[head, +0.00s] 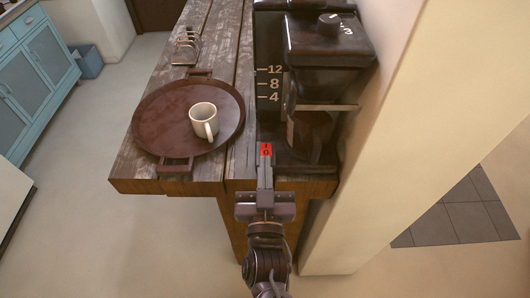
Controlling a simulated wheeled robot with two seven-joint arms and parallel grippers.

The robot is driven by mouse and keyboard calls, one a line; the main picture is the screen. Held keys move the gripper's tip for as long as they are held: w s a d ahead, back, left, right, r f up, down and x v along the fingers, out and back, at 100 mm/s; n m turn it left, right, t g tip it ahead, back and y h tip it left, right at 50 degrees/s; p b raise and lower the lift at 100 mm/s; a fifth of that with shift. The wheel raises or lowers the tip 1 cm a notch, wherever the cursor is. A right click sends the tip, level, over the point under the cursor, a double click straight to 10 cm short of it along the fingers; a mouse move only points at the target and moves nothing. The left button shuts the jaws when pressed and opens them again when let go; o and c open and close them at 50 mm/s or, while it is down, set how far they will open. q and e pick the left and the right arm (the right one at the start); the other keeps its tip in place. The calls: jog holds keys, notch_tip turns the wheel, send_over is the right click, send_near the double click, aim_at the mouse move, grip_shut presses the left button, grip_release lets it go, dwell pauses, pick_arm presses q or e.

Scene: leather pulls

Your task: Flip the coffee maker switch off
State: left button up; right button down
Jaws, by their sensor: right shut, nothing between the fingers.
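The black coffee maker (318,48) stands at the right end of the wooden counter, against the wall. Its front panel has white marks 12, 8 and 4. A small red switch (266,149) with dark marks shows low on its near side, at the base. I cannot tell which way the switch is tipped. My right gripper (265,164) is shut and empty, with its fingertips right at the near edge of the switch. I cannot tell whether they touch it. My left gripper is not in view.
A round dark tray (165,112) with handles lies left of the coffee maker, holding a white mug (204,120). A wire rack (187,47) stands behind it. The wooden counter (222,45) has a near edge just below the switch. The wall (400,120) rises close on the right.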

aim_at(265, 143)
jog(key=w+p, duration=0.1)
jog(key=w, duration=0.2)
jog(key=w+r+p, duration=0.1)
jog(key=w, duration=0.2)
jog(key=shift+r, duration=0.15)
jog(key=f, duration=0.2)
jog(key=f+p, duration=0.1)
jog(key=shift+s+f, duration=0.4)
jog(key=shift+f, duration=0.3)
